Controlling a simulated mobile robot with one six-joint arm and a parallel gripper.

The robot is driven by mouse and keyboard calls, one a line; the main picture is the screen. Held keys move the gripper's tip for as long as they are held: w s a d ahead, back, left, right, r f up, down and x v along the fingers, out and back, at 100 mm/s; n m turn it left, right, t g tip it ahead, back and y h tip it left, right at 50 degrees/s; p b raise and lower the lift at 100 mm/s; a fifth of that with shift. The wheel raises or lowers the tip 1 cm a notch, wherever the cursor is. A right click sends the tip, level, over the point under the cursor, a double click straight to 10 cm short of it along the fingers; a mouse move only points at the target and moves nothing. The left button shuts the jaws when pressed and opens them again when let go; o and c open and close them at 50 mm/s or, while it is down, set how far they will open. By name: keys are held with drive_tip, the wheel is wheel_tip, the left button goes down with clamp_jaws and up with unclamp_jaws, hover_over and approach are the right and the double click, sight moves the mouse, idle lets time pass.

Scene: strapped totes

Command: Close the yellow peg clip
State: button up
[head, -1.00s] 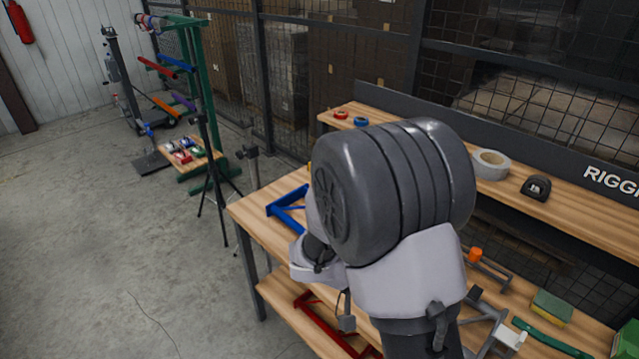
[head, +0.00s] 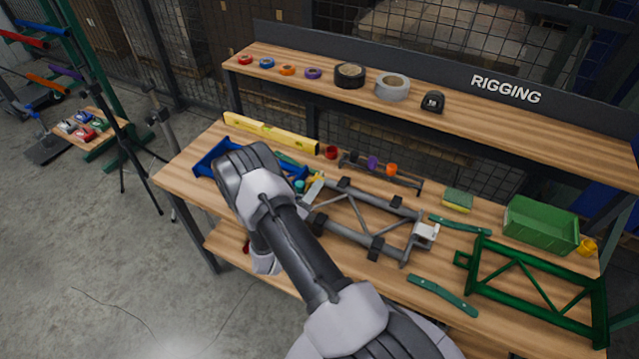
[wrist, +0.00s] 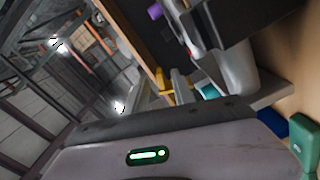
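A small yellow piece (head: 317,181), which may be the yellow peg clip, shows on the bench just right of my arm's dark joint in the head view. Yellow also shows in the wrist view (wrist: 162,84), beside a teal piece (wrist: 209,91). Whether the clip is open or closed is too small to tell. My gripper is mostly hidden behind my arm in the head view, with a light grey part (head: 309,196) close to the yellow piece. The wrist view does not clearly show its fingers, and I see no sure contact.
A grey frame (head: 377,242) lies right of my arm, a blue frame (head: 209,157) to its left. A yellow level (head: 270,132) and a rack with coloured pieces (head: 380,172) lie behind. A green frame (head: 541,284) and green bin (head: 540,225) stand right. The raised shelf holds tape rolls.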

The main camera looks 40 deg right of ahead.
drive_tip(key=x, duration=0.4)
clamp_jaws()
